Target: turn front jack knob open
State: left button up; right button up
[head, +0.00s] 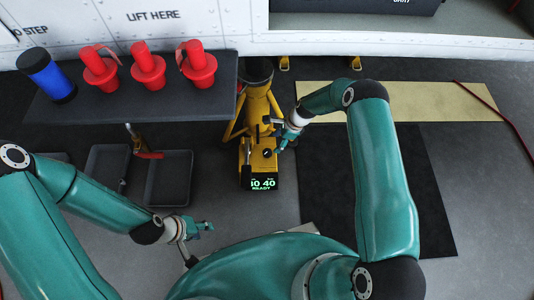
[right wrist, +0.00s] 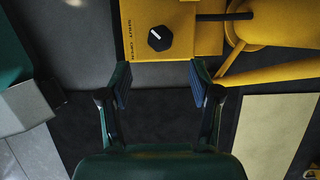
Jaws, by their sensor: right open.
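The yellow front jack (head: 258,105) stands on the floor in the middle of the head view. Its black knob (head: 267,153) sits on top of its yellow box. In the right wrist view the round knob (right wrist: 160,38) has a white pointer mark slanting to the upper left, beside small lettering that seems to read shut and open. My right gripper (head: 281,138) is at the jack's right side. In the right wrist view its open fingers (right wrist: 160,83) are empty, with the knob ahead of the gap, apart from both. My left gripper (head: 207,227) is low at left, away from the jack; its jaws are unclear.
A dark table (head: 150,108) at left bears several red plugs (head: 148,68) and a blue cylinder (head: 46,75). Grey trays (head: 170,180) lie below it. A dark mat (head: 340,185) and a pale yellow strip (head: 430,100) lie right.

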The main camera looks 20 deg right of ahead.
aim_at(268, 152)
jog(key=b+x, duration=0.4)
jog(key=x, duration=0.5)
jog(key=shift+w, duration=0.1)
jog(key=c, duration=1.1)
